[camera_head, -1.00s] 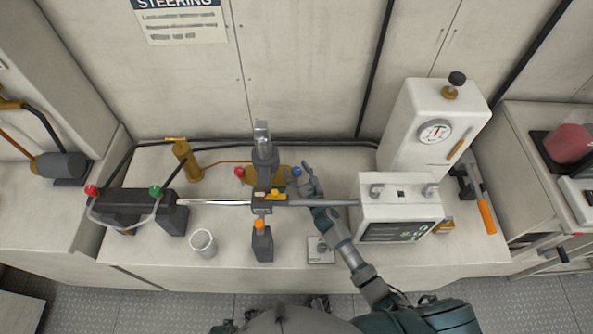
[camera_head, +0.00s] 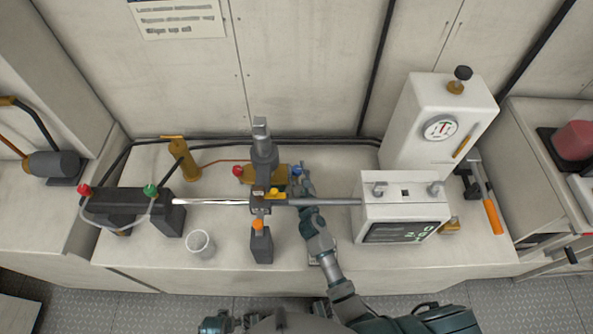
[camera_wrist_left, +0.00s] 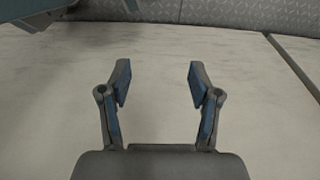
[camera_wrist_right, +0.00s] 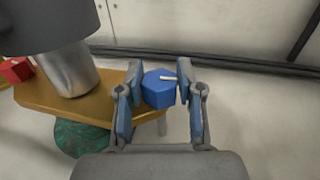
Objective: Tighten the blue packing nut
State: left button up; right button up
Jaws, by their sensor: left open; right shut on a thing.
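The blue packing nut (camera_wrist_right: 158,92) is a hexagonal piece with a small white mark on its face, at the right end of the brass flange (camera_wrist_right: 88,103). It also shows in the head view (camera_head: 296,171). My right gripper (camera_wrist_right: 159,85) has its two fingers on either side of the nut and is shut on it. In the head view my right gripper (camera_head: 305,187) reaches in beside the grey rod and partly hides the flange's right end. My left gripper (camera_wrist_left: 157,85) is open and empty, facing a bare pale surface.
A red nut (camera_head: 238,171) sits at the flange's left end. A grey rod (camera_head: 335,202) runs across to the white box (camera_head: 400,207). A white cup (camera_head: 200,243) and an orange-topped block (camera_head: 261,245) stand near the front. An orange-handled hammer (camera_head: 492,216) lies at right.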

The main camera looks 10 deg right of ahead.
jog(key=shift+f+m+h+b, duration=0.15)
jog(key=shift+m+h+b, duration=0.55)
jog(key=shift+h+b, duration=0.45)
jog(key=shift+h, duration=0.25)
pick_arm(q)
notch_tip(320, 180, up, 7)
jog(key=w, duration=0.1)
pick_arm(e)
jog(key=o, duration=1.2)
jog(key=shift+c, duration=0.2)
pick_arm(q)
jog(key=shift+w+r, duration=0.1)
pick_arm(e)
jog(key=s, duration=0.4)
jog(key=s+a, duration=0.1)
jog(key=s, duration=0.7)
jog(key=shift+a, duration=0.35)
jog(key=shift+w, duration=0.1)
